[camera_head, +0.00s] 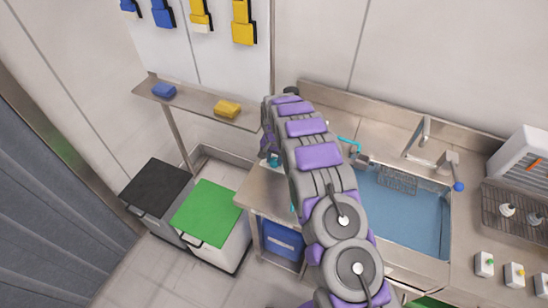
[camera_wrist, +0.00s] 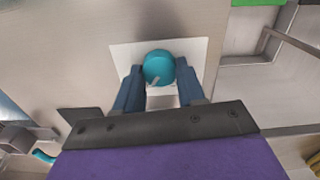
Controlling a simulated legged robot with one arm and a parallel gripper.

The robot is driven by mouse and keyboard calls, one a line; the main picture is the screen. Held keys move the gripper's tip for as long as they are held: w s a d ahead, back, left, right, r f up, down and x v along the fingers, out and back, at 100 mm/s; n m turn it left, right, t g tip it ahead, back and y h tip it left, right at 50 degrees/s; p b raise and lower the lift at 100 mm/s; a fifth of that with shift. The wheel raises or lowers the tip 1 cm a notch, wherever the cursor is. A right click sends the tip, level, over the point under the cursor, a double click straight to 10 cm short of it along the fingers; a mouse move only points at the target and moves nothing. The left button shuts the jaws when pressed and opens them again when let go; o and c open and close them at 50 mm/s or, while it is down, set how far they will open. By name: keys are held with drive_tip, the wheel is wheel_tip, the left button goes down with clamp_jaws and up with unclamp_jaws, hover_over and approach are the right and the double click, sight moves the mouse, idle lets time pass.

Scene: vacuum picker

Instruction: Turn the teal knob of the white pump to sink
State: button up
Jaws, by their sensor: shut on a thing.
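The teal knob (camera_wrist: 158,67) is round, with a pale pointer mark that points down and slightly left in the wrist view. It sits on a white plate (camera_wrist: 126,56) on a grey metal surface. My gripper (camera_wrist: 159,77) is shut on the knob, with one blue-grey finger on each side of it. In the head view my arm covers most of the pump area, and only a bit of teal (camera_head: 274,160) shows beside my gripper. The sink (camera_head: 405,212) with bluish water is to the right of my arm. No pump label is readable.
A teal hose end (camera_head: 349,140) lies by the sink's upper left corner. A tap (camera_head: 424,130) stands behind the sink. Bins with a black lid (camera_head: 157,185) and a green lid (camera_head: 206,213) stand at left. A shelf (camera_head: 195,100) holds blue and yellow items.

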sight(273, 160)
drive_tip(key=shift+s+a+f, duration=0.1)
drive_tip(key=shift+s+f, duration=0.05)
drive_tip(key=shift+s, duration=0.15)
drive_tip(key=o, duration=0.9)
drive_tip(key=shift+s+a+r, duration=0.1)
drive_tip(key=shift+s+r, duration=0.05)
drive_tip(key=shift+r, duration=0.05)
drive_tip(key=shift+o, duration=0.8)
drive_tip(key=shift+w+f, duration=0.15)
drive_tip(key=shift+w, duration=0.05)
drive_tip(key=shift+r, duration=0.45)
wheel_tip(273, 160, up, 16)
drive_tip(key=shift+r+p, duration=0.2)
drive_tip(key=shift+p, duration=0.25)
drive_tip(key=shift+w, duration=0.15)
